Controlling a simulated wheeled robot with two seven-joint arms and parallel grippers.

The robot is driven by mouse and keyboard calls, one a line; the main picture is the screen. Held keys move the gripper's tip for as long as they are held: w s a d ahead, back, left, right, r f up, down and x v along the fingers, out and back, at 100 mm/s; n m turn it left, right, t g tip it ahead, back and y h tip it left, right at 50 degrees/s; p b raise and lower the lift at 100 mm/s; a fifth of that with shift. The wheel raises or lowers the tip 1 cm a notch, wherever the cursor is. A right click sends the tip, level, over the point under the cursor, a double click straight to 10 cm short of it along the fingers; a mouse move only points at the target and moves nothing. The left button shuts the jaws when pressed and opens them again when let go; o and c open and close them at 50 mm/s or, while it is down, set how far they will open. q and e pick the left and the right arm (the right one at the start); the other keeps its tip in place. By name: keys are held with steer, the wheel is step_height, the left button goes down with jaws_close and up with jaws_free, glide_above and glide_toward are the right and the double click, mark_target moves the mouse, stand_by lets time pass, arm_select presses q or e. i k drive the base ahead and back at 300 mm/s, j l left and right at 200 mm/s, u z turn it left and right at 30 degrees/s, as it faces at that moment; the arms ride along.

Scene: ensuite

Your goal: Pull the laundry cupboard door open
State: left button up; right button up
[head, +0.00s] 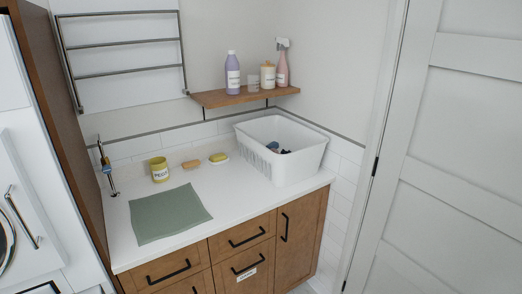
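Wooden cupboard fronts run below a white counter (225,205). The right-hand front (305,232) is shut and carries an upright black bar handle (284,227). To its left are wooden fronts with slanted black bar handles, and one lower front (232,284) has a small white label whose text I cannot read. All these fronts look closed. I cannot tell for certain which one is the laundry cupboard door. Neither of my grippers is in view.
On the counter are a white basket (300,165) with dark items, a green cloth (168,214), a yellow labelled cup (159,170) and two soap-like pieces. A shelf (245,94) holds bottles. A white panelled door (445,160) stands right, a white appliance (30,160) left.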

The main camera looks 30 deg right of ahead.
mark_target(300, 221)
steer(key=z, duration=1.25)
